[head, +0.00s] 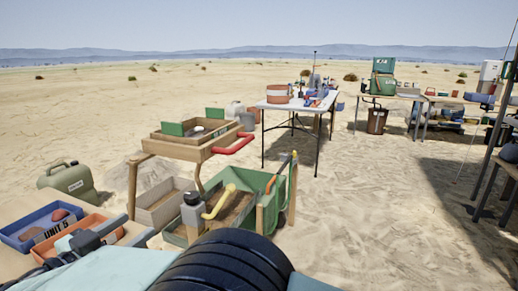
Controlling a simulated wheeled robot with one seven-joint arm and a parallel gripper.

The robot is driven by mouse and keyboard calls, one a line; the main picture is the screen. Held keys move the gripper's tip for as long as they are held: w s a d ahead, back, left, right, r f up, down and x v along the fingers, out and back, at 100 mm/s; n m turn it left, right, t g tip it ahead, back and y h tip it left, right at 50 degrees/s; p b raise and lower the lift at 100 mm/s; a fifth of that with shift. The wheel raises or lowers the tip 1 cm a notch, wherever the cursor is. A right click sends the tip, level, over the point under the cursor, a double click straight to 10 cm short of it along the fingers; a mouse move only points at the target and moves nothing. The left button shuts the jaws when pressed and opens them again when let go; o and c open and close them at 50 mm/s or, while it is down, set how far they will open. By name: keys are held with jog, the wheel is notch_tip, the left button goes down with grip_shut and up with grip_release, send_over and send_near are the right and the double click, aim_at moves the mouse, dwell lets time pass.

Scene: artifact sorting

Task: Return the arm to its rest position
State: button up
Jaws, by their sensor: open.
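My arm fills the bottom edge of the head view, with a black ribbed joint and pale teal links. A dark grey part at the lower left looks like my gripper (108,230). It appears open, with nothing seen between its fingers. It overlaps the orange tray (45,252) in the picture; whether it touches the tray cannot be told. A pale blue piece (62,244) shows in that tray beside it. The blue tray (24,248), labelled "UNIT 5", stands just behind, with a reddish-brown lump (60,214) inside.
A wooden stand with a sieve box (185,150) and red handle (235,144) stands ahead. Below it are a sand bin (163,207) and a green cart (279,190) with a yellow pipe (218,202). Folding tables (325,104) stand farther back. Open sand (370,220) lies to the right.

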jog(key=w+r+n+g+y, duration=0.2)
jog(key=w+r+n+y, duration=0.65)
jog(key=r+y, duration=0.4)
jog(key=s+d+f+n+g+h, duration=0.2)
jog(key=s+d+f+g, duration=0.3)
jog(key=s+d, duration=0.6)
jog(key=s+d+f+n+g+h, duration=0.1)
jog(key=s+d+f+g, duration=0.5)
jog(key=d, duration=0.9)
jog(key=s+d+f+n+g+h, duration=0.2)
jog(key=s+d+f+g, duration=0.1)
jog(key=s+d, duration=0.9)
notch_tip(320, 180, up, 18)
jog(key=w+d+p, duration=0.1)
jog(key=p, duration=1.8)
jog(key=shift+d+r, duration=0.15)
jog(key=shift+r, duration=0.1)
